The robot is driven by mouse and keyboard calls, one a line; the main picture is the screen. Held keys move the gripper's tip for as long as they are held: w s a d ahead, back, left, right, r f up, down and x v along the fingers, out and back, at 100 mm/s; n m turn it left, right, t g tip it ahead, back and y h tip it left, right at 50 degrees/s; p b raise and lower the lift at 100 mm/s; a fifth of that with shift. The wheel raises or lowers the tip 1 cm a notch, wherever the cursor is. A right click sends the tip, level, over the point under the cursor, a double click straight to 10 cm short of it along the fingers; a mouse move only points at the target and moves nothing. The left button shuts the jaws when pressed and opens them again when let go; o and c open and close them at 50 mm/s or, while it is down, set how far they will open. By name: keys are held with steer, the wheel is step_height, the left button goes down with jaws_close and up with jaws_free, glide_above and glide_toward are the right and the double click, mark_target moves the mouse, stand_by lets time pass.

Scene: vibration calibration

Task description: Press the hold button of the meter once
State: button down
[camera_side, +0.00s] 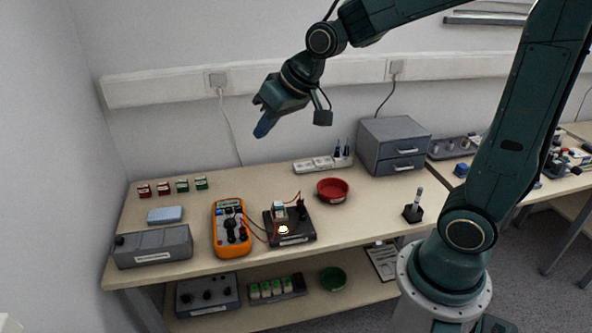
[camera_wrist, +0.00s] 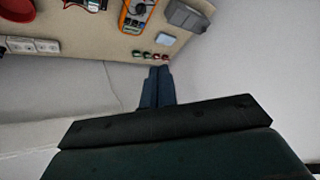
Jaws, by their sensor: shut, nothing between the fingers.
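In the wrist view the meter (camera_wrist: 137,13) shows at the top edge, partly cut off. Its hold button is too small to make out. My gripper (camera_side: 262,131) is high above the back of the bench, well clear of the meter, pointing down and left. In the wrist view my gripper's fingertips (camera_wrist: 159,70) are together and empty.
A black test fixture (camera_side: 297,234) sits right of the meter, a grey box (camera_side: 152,247) left of it. Behind are a blue block (camera_side: 165,215) and several small red and green blocks (camera_side: 163,188). A red bowl (camera_side: 332,189), power strip (camera_side: 322,163) and drawer cabinet (camera_side: 393,146) stand further right.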

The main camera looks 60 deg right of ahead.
steer(key=w+f+m+t+y, duration=0.1)
steer(key=w+f+m, duration=0.1)
steer(key=w+f, duration=0.85)
steer(key=m+y, duration=0.1)
steer(key=m, duration=0.1)
glide_above(223, 214)
step_height(223, 214, down, 10)
steer(key=r, duration=0.1)
steer(key=shift+w+f+t, duration=0.1)
steer(key=shift+f+t, duration=0.4)
steer(key=shift+f, duration=0.2)
steer(key=shift+f, duration=0.15)
steer(key=shift+f, duration=4.25)
steer(key=shift+f, duration=0.8)
steer(key=shift+r, duration=0.8)
